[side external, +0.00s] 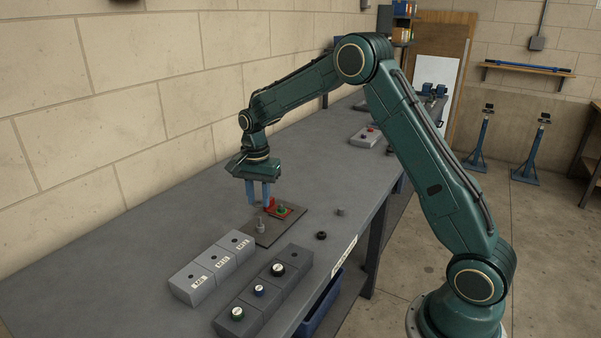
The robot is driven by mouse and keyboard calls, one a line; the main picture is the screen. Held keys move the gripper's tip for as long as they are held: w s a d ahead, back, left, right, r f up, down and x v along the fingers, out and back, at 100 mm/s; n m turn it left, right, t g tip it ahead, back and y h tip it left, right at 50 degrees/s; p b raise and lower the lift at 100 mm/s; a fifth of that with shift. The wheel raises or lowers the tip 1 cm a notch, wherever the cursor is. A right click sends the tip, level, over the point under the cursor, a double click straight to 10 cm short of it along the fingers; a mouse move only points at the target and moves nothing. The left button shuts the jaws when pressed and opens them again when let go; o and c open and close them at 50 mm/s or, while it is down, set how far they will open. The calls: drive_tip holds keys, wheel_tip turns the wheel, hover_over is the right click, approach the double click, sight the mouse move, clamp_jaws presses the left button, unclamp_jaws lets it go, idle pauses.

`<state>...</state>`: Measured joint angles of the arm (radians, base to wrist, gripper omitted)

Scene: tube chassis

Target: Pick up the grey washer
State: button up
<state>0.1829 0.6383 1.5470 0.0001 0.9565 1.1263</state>
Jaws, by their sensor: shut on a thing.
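My gripper (259,205) points down above the left part of a dark plate (266,241). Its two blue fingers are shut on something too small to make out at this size. A small red piece (271,202) shows close beside the right fingertip; I cannot tell whether they touch. The plate carries an upright grey peg (261,227) and a red and green part (281,211). A small grey piece (341,212) lies on the bench to the right. I cannot clearly identify the grey washer.
Grey labelled blocks (212,268) and a darker block row (262,291) with round pieces on top stand in front of the plate. A black ring (321,235) lies near the bench's right edge. The bench (110,262) is clear to the left.

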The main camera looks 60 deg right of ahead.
wheel_tip(320, 180, up, 14)
idle(0.4)
drive_tip(key=shift+f, duration=0.15)
idle(0.3)
hover_over(342, 208)
wheel_tip(342, 208, down, 17)
drive_tip(key=shift+d+r, duration=0.15)
drive_tip(key=shift+r, duration=0.05)
drive_tip(key=shift+w+f, duration=0.1)
drive_tip(key=shift+f, duration=0.05)
drive_tip(key=shift+f, duration=1.4)
drive_tip(key=shift+f, duration=0.45)
